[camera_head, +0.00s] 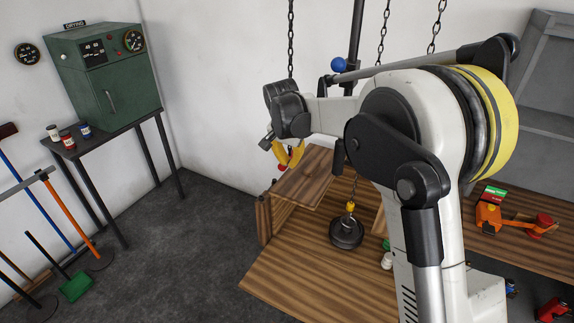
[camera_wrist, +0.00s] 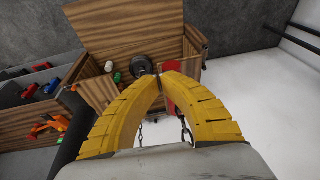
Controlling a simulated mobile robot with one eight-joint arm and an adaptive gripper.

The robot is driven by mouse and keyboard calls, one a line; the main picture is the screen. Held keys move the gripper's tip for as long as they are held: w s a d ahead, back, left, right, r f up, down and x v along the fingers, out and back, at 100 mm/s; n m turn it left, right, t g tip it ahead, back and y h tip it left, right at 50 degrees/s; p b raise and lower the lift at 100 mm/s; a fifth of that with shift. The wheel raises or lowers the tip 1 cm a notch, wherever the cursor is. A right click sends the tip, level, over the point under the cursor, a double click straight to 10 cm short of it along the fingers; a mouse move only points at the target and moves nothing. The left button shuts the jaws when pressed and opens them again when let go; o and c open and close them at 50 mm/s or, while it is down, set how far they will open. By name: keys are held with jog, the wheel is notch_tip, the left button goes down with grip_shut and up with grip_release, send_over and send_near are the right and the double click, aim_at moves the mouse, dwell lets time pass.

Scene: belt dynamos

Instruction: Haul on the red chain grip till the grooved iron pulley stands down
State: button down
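The grooved iron pulley (camera_head: 346,233) is a dark round weight hanging from a chain with a yellow fitting, low over the wooden bench. In the wrist view it shows as a dark disc (camera_wrist: 146,67) beyond my fingertips. My gripper (camera_head: 288,160) has yellow fingers, to the left of the pulley in the head view. In the wrist view its fingertips (camera_wrist: 159,77) nearly meet. The red chain grip (camera_head: 281,168) shows as a small red piece at my fingertips, and in the wrist view as a red strip (camera_wrist: 171,72) beside the right finger, partly covered. I cannot tell whether it is pinched.
The wooden bench (camera_head: 290,283) has a raised box section beside the gripper. Chains (camera_head: 291,30) hang from above. White and green jars (camera_head: 387,260) stand near my arm. Orange apparatus (camera_head: 490,215) is at right. A green oven (camera_head: 105,80) stands far left; floor between is clear.

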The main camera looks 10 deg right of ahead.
jog(key=v, duration=0.5)
jog(key=shift+s+r, duration=0.1)
jog(key=shift+r, duration=0.35)
dwell(1.0)
notch_tip(320, 180, up, 15)
jog(key=p, duration=0.9)
jog(key=shift+w+d, duration=0.25)
jog(key=shift+w, duration=0.05)
